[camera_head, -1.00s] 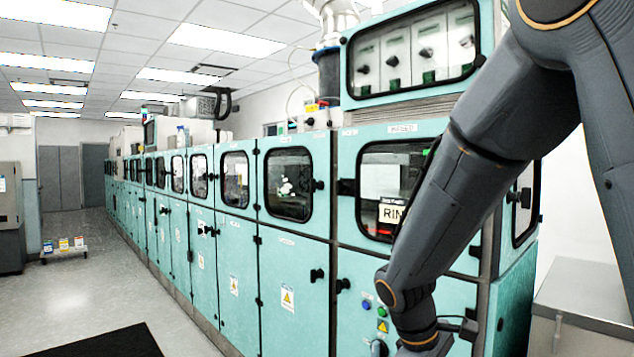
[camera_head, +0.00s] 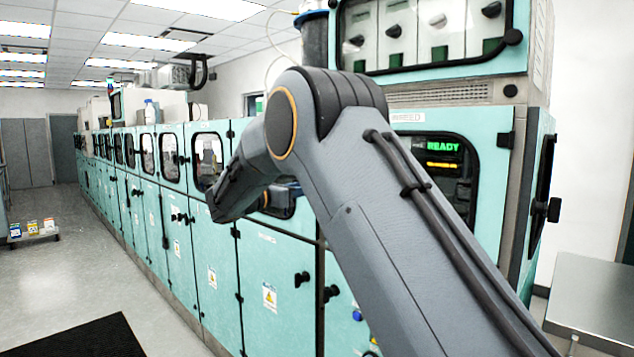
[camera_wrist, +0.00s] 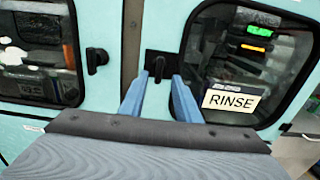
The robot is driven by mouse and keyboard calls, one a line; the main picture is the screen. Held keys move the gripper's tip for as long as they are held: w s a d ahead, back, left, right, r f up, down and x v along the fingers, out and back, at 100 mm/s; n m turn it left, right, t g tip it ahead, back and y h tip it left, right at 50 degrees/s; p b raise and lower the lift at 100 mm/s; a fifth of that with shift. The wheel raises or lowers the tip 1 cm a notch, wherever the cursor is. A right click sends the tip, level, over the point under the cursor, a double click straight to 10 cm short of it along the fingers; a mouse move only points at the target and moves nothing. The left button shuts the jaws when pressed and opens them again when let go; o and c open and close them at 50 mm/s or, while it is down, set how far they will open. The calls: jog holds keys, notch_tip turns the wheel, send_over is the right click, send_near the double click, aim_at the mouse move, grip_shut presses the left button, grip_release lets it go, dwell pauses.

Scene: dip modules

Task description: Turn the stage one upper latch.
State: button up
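In the wrist view, a black latch (camera_wrist: 158,66) sits on a dark plate on the teal panel, just left of the window with the RINSE card. Its handle stands about upright. My gripper (camera_wrist: 159,84) is open, its two blue fingers spread on either side of and below the latch; I cannot tell whether they touch it. A second black latch (camera_wrist: 96,60) is beside the left window. No label shows which latch belongs to stage one. In the head view, my arm hides the gripper and these latches.
A RINSE card (camera_wrist: 231,102) is in the right window, below a lit green and orange display. Lower black latches (camera_head: 303,279) and (camera_head: 331,293) protrude from the cabinet fronts. A grey metal table (camera_head: 600,300) stands at right. The aisle floor (camera_head: 85,280) at left is open.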

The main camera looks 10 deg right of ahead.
jog(key=p+x, duration=0.2)
jog(key=x, duration=0.4)
jog(key=shift+w, duration=0.1)
